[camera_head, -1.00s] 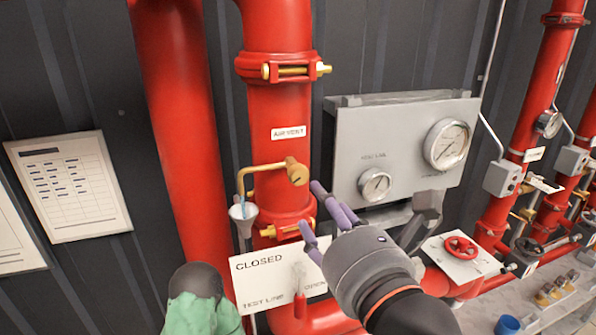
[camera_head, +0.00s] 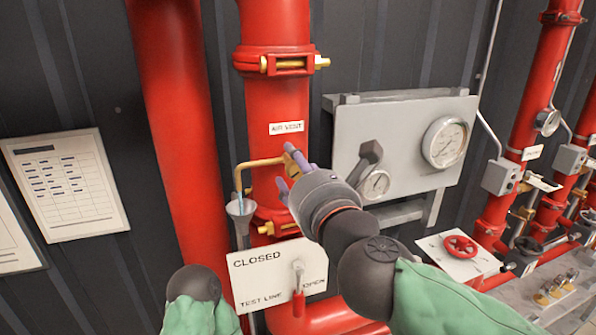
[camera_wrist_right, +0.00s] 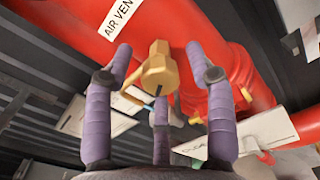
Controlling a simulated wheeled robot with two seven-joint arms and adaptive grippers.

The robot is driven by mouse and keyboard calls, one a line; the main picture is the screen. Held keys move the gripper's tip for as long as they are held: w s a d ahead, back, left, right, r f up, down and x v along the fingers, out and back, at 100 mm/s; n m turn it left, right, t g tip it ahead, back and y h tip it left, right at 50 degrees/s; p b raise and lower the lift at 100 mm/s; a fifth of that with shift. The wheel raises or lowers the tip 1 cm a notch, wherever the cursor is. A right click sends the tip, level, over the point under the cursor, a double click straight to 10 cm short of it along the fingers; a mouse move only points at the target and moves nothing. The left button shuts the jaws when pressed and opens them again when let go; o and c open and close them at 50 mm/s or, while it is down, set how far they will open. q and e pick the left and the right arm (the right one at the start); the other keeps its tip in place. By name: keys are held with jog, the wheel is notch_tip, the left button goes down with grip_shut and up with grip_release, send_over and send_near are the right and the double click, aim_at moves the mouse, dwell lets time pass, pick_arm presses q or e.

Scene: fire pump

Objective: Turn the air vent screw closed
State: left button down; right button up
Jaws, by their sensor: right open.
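The brass air vent screw (camera_wrist_right: 160,72) sits in front of the red pipe below the AIR VENT label (camera_head: 286,127). In the right wrist view it is between the spread purple fingers of my right gripper (camera_wrist_right: 160,85), with gaps on both sides. In the head view my right gripper (camera_head: 286,168) reaches up to the screw and hides most of it. The gripper is open. The thin brass vent pipe (camera_head: 255,163) bends down over a grey funnel (camera_head: 240,208), with a bluish stream between them. My left gripper does not show; only part of my left arm is at the bottom.
A grey gauge panel (camera_head: 400,110) stands just right of my right gripper. Below it is a white CLOSED/OPEN test line plate (camera_head: 250,275) with a red-handled lever (camera_head: 298,290). A red valve wheel (camera_head: 460,246) is at lower right. A thick red pipe (camera_head: 178,130) stands at left.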

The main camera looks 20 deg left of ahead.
grip_shut()
jog(key=m+b, duration=0.4)
jog(key=m, duration=0.1)
jog(key=shift+f+m, duration=0.1)
jog(key=shift+m, duration=0.2)
jog(key=m+b, duration=0.4)
jog(key=m, duration=0.2)
jog(key=shift+b, duration=0.4)
jog(key=m+b, duration=0.4)
jog(key=m, duration=0.2)
jog(key=shift+f+m, duration=0.1)
jog(key=shift+m, duration=0.3)
jog(key=m+b, duration=0.3)
jog(key=m, duration=0.2)
jog(key=shift+b, duration=0.35)
jog(key=shift+m, duration=0.4)
